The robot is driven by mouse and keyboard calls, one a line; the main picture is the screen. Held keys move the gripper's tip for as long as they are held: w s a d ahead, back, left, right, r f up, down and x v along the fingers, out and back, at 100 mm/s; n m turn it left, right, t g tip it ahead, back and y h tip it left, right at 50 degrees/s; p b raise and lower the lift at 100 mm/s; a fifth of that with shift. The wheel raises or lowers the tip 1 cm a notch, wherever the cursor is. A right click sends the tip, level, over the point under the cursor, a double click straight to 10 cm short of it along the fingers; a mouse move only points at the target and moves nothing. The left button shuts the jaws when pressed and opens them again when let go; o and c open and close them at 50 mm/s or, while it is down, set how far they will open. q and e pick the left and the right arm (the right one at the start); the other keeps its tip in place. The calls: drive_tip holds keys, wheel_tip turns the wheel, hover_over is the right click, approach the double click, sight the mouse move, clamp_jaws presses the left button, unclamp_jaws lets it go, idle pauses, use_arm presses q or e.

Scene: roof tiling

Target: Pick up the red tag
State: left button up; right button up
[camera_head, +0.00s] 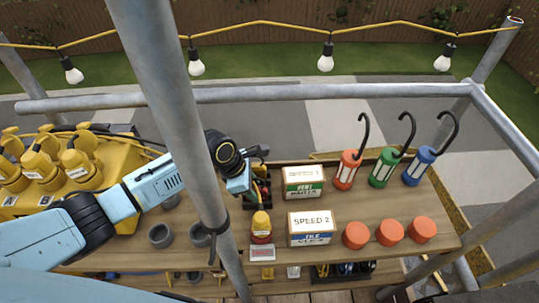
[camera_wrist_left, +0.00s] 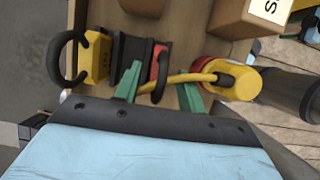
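A small red piece with a black loop, likely the red tag (camera_wrist_left: 161,63), sits at the right side of a dark rack (camera_wrist_left: 130,50) in the left wrist view. A yellow tag (camera_wrist_left: 97,58) with a black loop is on the rack's left side. My left gripper (camera_wrist_left: 160,92) has its two green fingers apart, with the black loop between them; I see no firm grip. In the head view my left gripper (camera_head: 240,183) is at the left side of the dark rack (camera_head: 262,190), and the red tag is too small to make out clearly. My right gripper is not in view.
A yellow-and-red item (camera_head: 261,226) stands close in front of the rack. A green-labelled box (camera_head: 303,182) and a SPEED 2 box (camera_head: 311,227) stand to the right. Grey cups (camera_head: 161,235) are left on the wooden bench. A scaffold pole (camera_head: 185,110) crosses before my arm.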

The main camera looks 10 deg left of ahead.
use_arm(q)
drive_tip(key=shift+x, duration=0.85)
clamp_jaws()
wheel_tip(320, 180, up, 9)
drive_tip(key=shift+a+r+p, duration=0.1)
drive_tip(key=shift+r+p, duration=0.05)
drive_tip(key=shift+p, duration=0.5)
drive_tip(key=shift+r, duration=0.4)
